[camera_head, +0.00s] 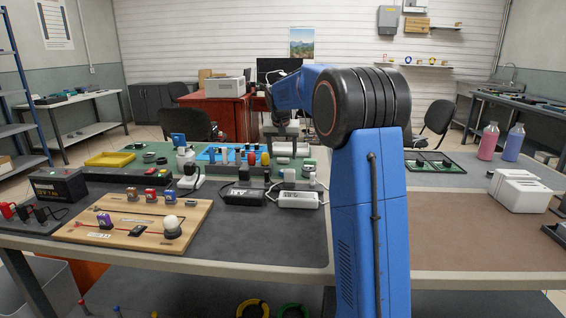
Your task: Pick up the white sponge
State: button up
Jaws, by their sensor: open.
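I cannot make out a white sponge for certain in the head view. It may be hidden behind my arm or too small to tell. My blue arm rises at the centre right and bends left over the far part of the workbench (265,258). My grey gripper (281,133) hangs at its end, pointing down, and is open. A pale, rounded cylinder-like thing (292,149) shows just below or behind it. I cannot tell the distance between them.
A white device (519,190) and two bottles (488,142) stand on the right. The dark mat's front middle is clear.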

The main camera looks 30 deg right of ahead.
aim_at(283, 160)
jog(key=shift+x, duration=0.9)
jog(key=shift+r, duration=0.1)
jog(key=c, duration=1.1)
jog(key=shift+c, duration=0.2)
notch_tip(283, 160, up, 10)
jog(key=o, duration=0.4)
jog(key=c, duration=0.3)
